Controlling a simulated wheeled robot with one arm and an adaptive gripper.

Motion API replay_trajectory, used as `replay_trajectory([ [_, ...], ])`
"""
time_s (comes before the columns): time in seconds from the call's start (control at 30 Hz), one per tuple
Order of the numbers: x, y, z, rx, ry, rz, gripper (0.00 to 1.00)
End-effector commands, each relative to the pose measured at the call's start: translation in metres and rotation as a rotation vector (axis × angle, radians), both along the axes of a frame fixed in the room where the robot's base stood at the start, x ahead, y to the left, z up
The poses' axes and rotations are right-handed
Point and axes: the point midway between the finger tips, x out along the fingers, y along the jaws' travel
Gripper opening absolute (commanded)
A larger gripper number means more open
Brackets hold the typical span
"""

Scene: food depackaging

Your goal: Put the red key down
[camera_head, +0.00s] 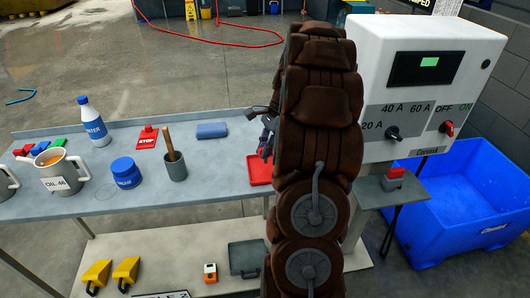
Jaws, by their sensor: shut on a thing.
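My gripper (266,145) shows only in part at the left edge of my brown-covered arm, over the right end of the grey workbench (215,196). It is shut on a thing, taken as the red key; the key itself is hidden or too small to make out. A shallow red tray (259,173) lies on the bench just below the gripper, partly covered by my arm. I cannot tell whether the held thing touches the tray.
A white control cabinet (420,70) and blue bin (470,195) are right.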

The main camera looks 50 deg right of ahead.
Motion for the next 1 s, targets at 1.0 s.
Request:
replay_trajectory([
  [1.0, 0.009, -0.010, -0.037, 0.001, 0.000, 0.000, 0.00],
])
